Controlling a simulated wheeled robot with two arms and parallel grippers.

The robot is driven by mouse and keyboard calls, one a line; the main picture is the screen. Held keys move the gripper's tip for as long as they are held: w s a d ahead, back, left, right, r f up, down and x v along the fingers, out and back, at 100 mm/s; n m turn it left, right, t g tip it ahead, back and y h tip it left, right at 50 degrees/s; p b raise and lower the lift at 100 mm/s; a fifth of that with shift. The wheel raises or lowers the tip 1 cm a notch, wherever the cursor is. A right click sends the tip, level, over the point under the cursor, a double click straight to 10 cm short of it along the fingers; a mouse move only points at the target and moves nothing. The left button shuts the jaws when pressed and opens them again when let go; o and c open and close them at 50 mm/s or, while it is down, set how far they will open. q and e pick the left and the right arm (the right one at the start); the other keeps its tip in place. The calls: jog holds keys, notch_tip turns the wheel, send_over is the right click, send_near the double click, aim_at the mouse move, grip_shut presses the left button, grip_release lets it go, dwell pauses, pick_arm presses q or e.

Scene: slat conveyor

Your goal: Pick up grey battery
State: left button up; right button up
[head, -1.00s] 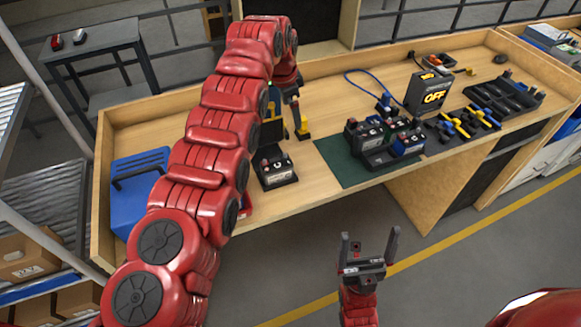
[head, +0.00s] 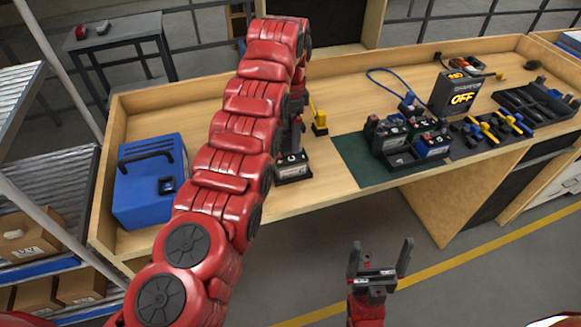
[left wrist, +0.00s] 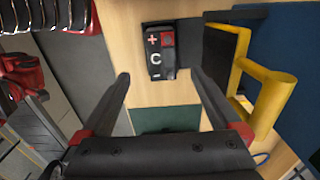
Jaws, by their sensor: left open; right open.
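A dark grey battery (head: 293,168) stands on the workbench left of the green mat, partly hidden by my left arm. In the left wrist view the battery (left wrist: 160,60) shows a red plus, a red terminal and a white letter C, beside a black part. My left gripper (left wrist: 160,73) is open, its fingers spread either side of the line to the battery, with nothing between them. In the head view my left gripper (head: 296,128) is mostly hidden behind my arm, just above the battery. My right gripper (head: 381,246) is open and empty in front of the bench.
A yellow-handled object (head: 319,120) stands close right of the battery. A black tray (head: 400,160) with several batteries sits on the green mat (head: 352,160). A blue box (head: 150,190) stands at the bench's left end. A black unit reading OFF (head: 462,95) stands farther right.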

aim_at(291, 156)
pick_arm(q)
jog(key=shift+f+p, duration=0.4)
jog(key=shift+f, duration=0.15)
notch_tip(291, 156, down, 4)
jog(key=shift+r+p, duration=0.2)
jog(key=shift+p, duration=0.4)
jog(key=shift+f, duration=0.15)
notch_tip(291, 156, down, 4)
jog(key=p, duration=0.3)
jog(key=shift+w, duration=0.15)
jog(key=shift+f, duration=0.55)
grip_shut()
jog(key=shift+r, duration=0.1)
